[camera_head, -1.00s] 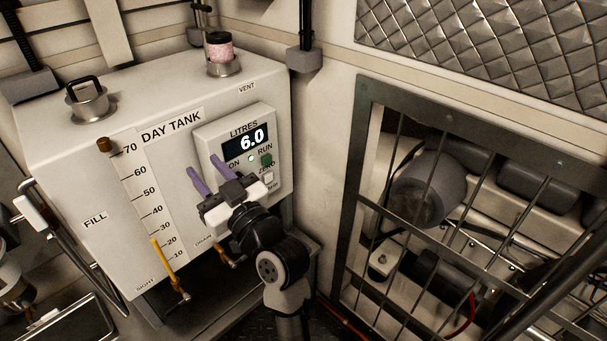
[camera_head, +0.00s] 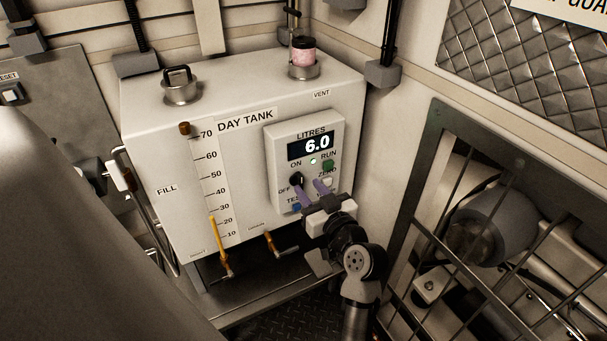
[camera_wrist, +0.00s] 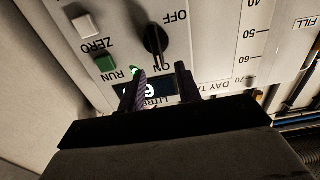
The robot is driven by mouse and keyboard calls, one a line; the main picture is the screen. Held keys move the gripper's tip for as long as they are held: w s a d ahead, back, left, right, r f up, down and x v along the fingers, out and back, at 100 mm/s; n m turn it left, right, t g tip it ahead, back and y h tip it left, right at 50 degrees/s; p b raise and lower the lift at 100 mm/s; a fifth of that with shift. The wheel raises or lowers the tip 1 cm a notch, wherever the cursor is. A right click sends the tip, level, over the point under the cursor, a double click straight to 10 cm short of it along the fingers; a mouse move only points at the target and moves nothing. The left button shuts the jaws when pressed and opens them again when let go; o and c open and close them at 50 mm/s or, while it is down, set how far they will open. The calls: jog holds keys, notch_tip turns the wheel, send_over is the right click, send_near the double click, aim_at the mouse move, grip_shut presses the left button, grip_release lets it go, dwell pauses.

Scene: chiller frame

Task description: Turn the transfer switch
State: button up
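The transfer switch appears to be the black rotary knob (camera_head: 297,178) on the day tank's control panel (camera_head: 283,130), between the ON and OFF labels. In the wrist view the knob (camera_wrist: 156,40) appears upside down, its handle seeming to point toward ON. My gripper (camera_head: 307,185) has its two purple fingers apart and empty, close to the panel just below and right of the knob. In the wrist view the fingertips (camera_wrist: 162,86) are on either side of the knob's line, and the knob lies beyond them. I cannot tell whether they touch the panel.
The panel has a 6.0 display (camera_head: 316,145), a green RUN button (camera_head: 328,165), a white ZERO button (camera_wrist: 84,24) and a blue TEST button (camera_head: 296,207) near the fingers. A barred guard (camera_head: 425,200) stands at right.

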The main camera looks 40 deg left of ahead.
aim_at(302, 180)
jog(key=shift+p+x, duration=0.5)
jog(key=shift+x, duration=1.55)
jog(key=shift+c, duration=0.4)
grip_shut()
